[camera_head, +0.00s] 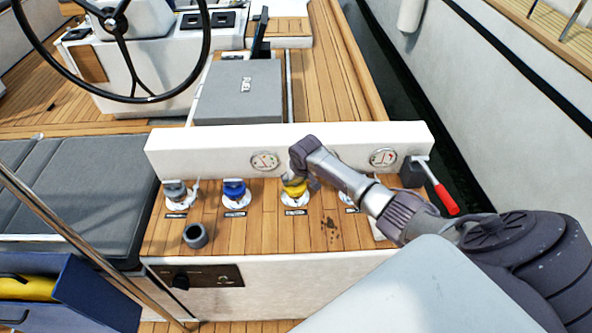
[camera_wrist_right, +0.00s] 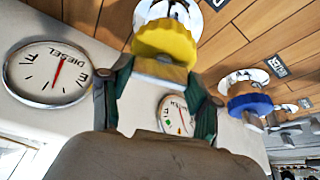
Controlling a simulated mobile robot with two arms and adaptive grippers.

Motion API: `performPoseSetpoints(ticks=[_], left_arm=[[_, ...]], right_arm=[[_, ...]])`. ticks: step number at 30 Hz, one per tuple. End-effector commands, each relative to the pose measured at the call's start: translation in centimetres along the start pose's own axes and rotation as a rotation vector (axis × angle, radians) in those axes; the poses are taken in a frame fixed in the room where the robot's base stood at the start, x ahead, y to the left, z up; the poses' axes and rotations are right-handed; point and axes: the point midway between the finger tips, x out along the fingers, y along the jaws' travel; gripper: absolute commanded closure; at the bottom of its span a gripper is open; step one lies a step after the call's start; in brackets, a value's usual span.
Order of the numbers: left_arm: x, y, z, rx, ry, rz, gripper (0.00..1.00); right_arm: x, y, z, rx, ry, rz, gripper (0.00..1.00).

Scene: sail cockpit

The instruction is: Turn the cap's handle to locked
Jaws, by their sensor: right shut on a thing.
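The yellow cap (camera_head: 295,188) sits on a round white fitting in the wooden deck panel, in the middle of a row of caps. In the right wrist view the cap (camera_wrist_right: 165,42) shows a scalloped yellow rim, with a flat pale handle (camera_wrist_right: 160,73) standing out from it. My right gripper (camera_head: 301,180) reaches in from the right over the cap. In the right wrist view its two fingers (camera_wrist_right: 160,88) are on either side of the handle, shut on it. Any lock marking is too small or hidden to read. My left gripper is not in view.
A blue cap (camera_head: 234,190) and a grey cap (camera_head: 175,190) stand left of it. A white wall with gauges (camera_head: 265,161) rises close behind. A dark cup (camera_head: 195,236) stands in front at left. A red-handled lever (camera_head: 445,198) is at right.

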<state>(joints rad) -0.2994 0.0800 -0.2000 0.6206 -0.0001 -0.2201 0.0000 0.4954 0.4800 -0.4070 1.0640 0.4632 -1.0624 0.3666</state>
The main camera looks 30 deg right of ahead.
Motion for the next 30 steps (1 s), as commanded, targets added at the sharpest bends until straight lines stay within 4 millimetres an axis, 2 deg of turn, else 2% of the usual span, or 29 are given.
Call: performPoseSetpoints(ticks=[1, 3, 12, 30], left_arm=[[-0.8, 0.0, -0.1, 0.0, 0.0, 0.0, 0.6], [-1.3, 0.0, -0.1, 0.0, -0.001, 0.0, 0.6], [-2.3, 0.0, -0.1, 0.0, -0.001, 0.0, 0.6], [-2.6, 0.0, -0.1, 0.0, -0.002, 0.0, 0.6]], right_arm=[[-0.4, -0.2, -0.1, 0.038, -0.001, 0.013, 0.73], [-0.3, -0.2, -0.1, 0.093, -0.001, 0.035, 0.73], [-0.1, -0.2, -0.1, 0.266, 0.0, 0.108, 0.73], [0.0, -0.2, -0.1, 0.351, 0.0, 0.145, 0.73]])
